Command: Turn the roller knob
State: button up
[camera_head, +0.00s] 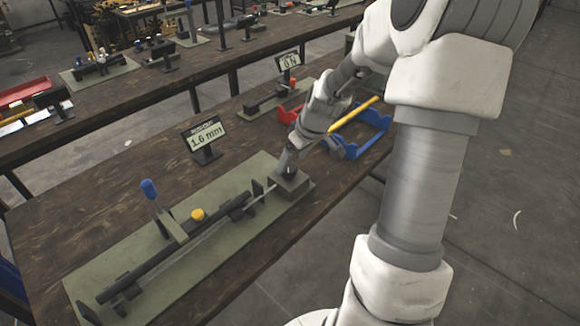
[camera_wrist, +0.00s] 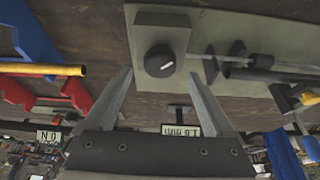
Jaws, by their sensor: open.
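The roller knob (camera_wrist: 160,61) is a round black knob with a white pointer mark, on a grey block (camera_wrist: 172,20) at the end of the press. In the head view the block (camera_head: 293,187) sits at the right end of the green base plate, and the knob is largely hidden by my gripper. My gripper (camera_wrist: 158,76) is open and empty in the wrist view, with one finger to each side of the knob's near edge. I cannot tell whether the fingers touch it. In the head view my gripper (camera_head: 285,164) is just over the block.
The press (camera_head: 190,246) extends left, with a blue-handled lever (camera_head: 149,188) and a yellow knob (camera_head: 198,214). A "1.6 mm" sign (camera_head: 206,137) stands behind it. A blue rack (camera_head: 365,135) with a yellow rod (camera_head: 352,114) lies right of my wrist. Another sign (camera_head: 288,61) is farther back.

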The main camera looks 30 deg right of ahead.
aim_at(289, 167)
jog(key=shift+x, duration=1.65)
jog(key=c, duration=1.4)
